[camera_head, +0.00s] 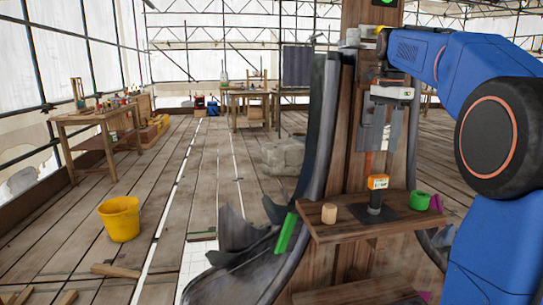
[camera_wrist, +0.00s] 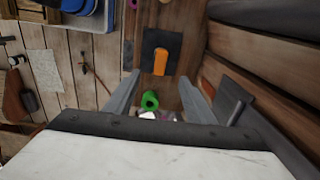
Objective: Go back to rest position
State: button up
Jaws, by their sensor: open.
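My blue arm reaches in from the right in the head view. My gripper (camera_head: 377,148) points down in front of the wooden post (camera_head: 352,95), above a small wooden shelf (camera_head: 345,232). Its grey fingers are apart; the wrist view also shows the gripper (camera_wrist: 168,82) with nothing between its fingers. An orange-topped tool (camera_head: 378,183) stands upright on a dark square pad (camera_head: 398,213) on the shelf, below and apart from the gripper. The orange top also shows in the wrist view (camera_wrist: 160,62).
The shelf also holds a wooden cylinder (camera_head: 329,213) and a green roll (camera_head: 419,201). Dark curved panels (camera_head: 318,130) flank the post. A yellow bucket (camera_head: 120,219) stands on the plank floor at left. Workbenches (camera_head: 100,118) stand farther back, with open floor between.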

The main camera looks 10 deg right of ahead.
jog(key=s+a+f+n+t, duration=0.1)
jog(key=s+a+f+n, duration=0.45)
jog(key=s, duration=0.25)
jog(key=s+a+f+n+t, duration=0.2)
jog(key=s+a+f+n, duration=0.3)
jog(key=s, duration=0.3)
jog(key=s+a+f+n+t, duration=0.1)
jog(key=s+a+f+n, duration=0.1)
jog(key=s+f, duration=0.5)
jog(key=s+a+f+n, duration=0.3)
jog(key=s+f+n, duration=0.2)
jog(key=f, duration=0.6)
jog(key=shift+s+f+t, duration=0.2)
jog(key=shift+s+t, duration=0.2)
jog(key=shift+s, duration=0.65)
jog(key=shift+a, duration=0.1)
